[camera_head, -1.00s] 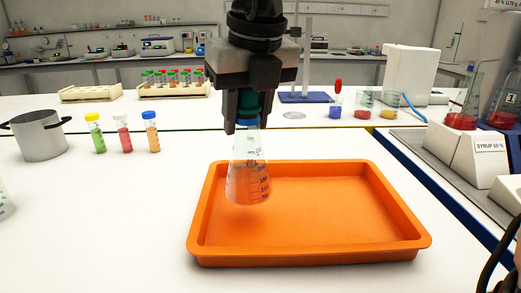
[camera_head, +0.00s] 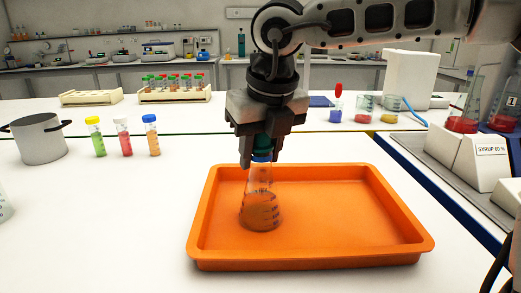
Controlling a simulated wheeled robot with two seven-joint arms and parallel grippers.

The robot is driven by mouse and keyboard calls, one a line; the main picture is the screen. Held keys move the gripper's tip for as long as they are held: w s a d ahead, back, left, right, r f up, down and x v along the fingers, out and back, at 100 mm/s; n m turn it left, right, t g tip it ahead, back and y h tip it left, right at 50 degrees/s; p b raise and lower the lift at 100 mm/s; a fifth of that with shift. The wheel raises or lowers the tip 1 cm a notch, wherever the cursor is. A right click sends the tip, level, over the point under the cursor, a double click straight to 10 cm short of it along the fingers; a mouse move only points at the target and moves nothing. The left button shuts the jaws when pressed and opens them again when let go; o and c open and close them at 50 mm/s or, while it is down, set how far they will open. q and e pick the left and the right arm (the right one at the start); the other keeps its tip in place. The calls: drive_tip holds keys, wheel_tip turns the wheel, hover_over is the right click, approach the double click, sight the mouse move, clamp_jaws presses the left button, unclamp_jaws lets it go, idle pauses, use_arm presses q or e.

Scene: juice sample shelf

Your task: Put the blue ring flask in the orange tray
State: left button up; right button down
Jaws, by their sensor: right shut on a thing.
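The blue ring flask (camera_head: 261,207) is a clear conical flask with blue markings and a blue ring at its neck. It is upright, inside the outline of the orange tray (camera_head: 345,215), in the tray's left half. I cannot tell for sure whether its base touches the tray floor. My right gripper (camera_head: 261,155) points down from above and is shut on the flask's neck. The fingers hide part of the neck. My left gripper is not in view.
A metal pot (camera_head: 39,139) and several capped vials (camera_head: 124,137) stand left of the tray. Several small beakers (camera_head: 364,110) stand behind it. A white stand labelled syrup (camera_head: 483,160) is at the right. The tray's right half is empty.

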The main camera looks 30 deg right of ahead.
drive_tip(key=c, duration=0.9)
unclamp_jaws()
drive_tip(key=shift+r, duration=0.1)
drive_tip(key=shift+r+p, duration=0.3)
drive_tip(key=shift+p, duration=0.05)
drive_tip(key=p+v, duration=0.1)
drive_tip(key=v, duration=1)
drive_tip(key=shift+s+r, duration=0.15)
drive_tip(key=shift+r, duration=0.05)
